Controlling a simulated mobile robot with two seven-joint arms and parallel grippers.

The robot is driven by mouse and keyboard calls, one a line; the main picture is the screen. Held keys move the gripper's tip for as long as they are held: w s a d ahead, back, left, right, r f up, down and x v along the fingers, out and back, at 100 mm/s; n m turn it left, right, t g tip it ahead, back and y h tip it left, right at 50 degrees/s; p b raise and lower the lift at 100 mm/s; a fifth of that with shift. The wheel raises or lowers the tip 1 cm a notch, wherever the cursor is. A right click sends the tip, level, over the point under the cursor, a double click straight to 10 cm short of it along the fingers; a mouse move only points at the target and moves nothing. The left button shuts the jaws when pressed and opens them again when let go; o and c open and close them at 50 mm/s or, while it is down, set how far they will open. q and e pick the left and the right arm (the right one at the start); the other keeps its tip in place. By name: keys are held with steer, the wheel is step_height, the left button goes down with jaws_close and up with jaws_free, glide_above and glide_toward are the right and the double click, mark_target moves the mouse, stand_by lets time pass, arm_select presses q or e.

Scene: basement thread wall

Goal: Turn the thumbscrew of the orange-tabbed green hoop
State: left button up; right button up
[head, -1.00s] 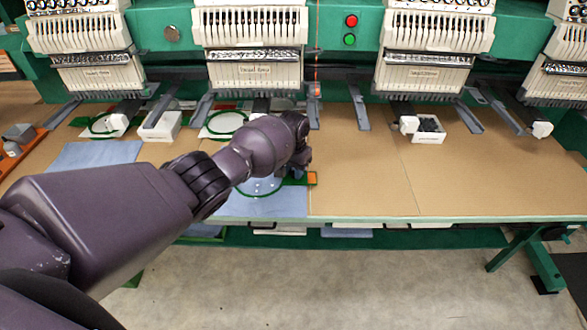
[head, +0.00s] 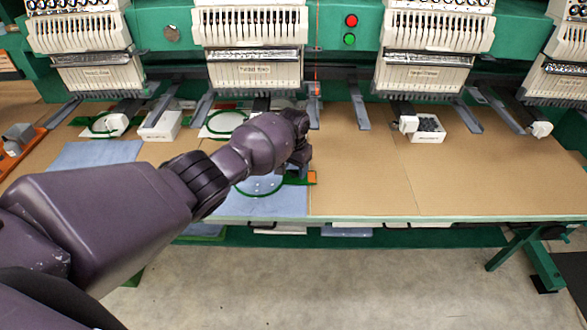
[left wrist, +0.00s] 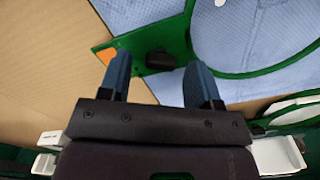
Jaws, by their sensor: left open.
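The green hoop (head: 264,193) lies on blue cloth at the table's front, partly hidden by my left arm in the head view. Its orange tab (head: 312,177) points right. In the left wrist view the hoop's rim (left wrist: 262,70), the orange tab (left wrist: 106,56) and the dark thumbscrew (left wrist: 160,61) on the green bracket show. My left gripper (left wrist: 157,66) is open, its two blue fingers on either side of the thumbscrew in that view, with gaps on both sides. In the head view the left gripper (head: 296,170) is just above the bracket. My right gripper is not in view.
Other green hoops (head: 224,123) lie behind, under the embroidery heads (head: 252,45). A white box of dark pieces (head: 427,128) and another white box (head: 160,126) stand on the table.

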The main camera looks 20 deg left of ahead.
mark_target(293, 172)
arm_select(q)
step_height(293, 172, up, 10)
steer(key=p, duration=0.1)
stand_by(0.4)
steer(key=shift+s, duration=0.1)
steer(key=shift+m+t+h, duration=0.3)
steer(key=s+f, duration=0.2)
steer(key=s, duration=0.1)
steer(key=s+f, duration=0.3)
steer(key=s+d+f, duration=0.1)
steer(key=s+f, duration=0.1)
steer(key=shift+s+f, duration=0.2)
steer(key=shift+s, duration=0.2)
steer(key=s+f, duration=0.3)
steer(key=s, duration=0.8)
steer(key=s+a+r+n+t+y, duration=0.15)
steer(key=s+a+r, duration=0.25)
steer(key=s, duration=0.8)
steer(key=s+a+r+n+t, duration=0.2)
steer(key=s+a+r, duration=0.25)
steer(key=s, duration=0.85)
steer(key=w+f+m+t, duration=0.1)
steer(key=w+f+t, duration=0.6)
steer(key=f, duration=0.5)
steer(key=shift+w+h+b, duration=0.2)
steer(key=shift+h+b, duration=0.15)
steer(key=shift+b, duration=0.1)
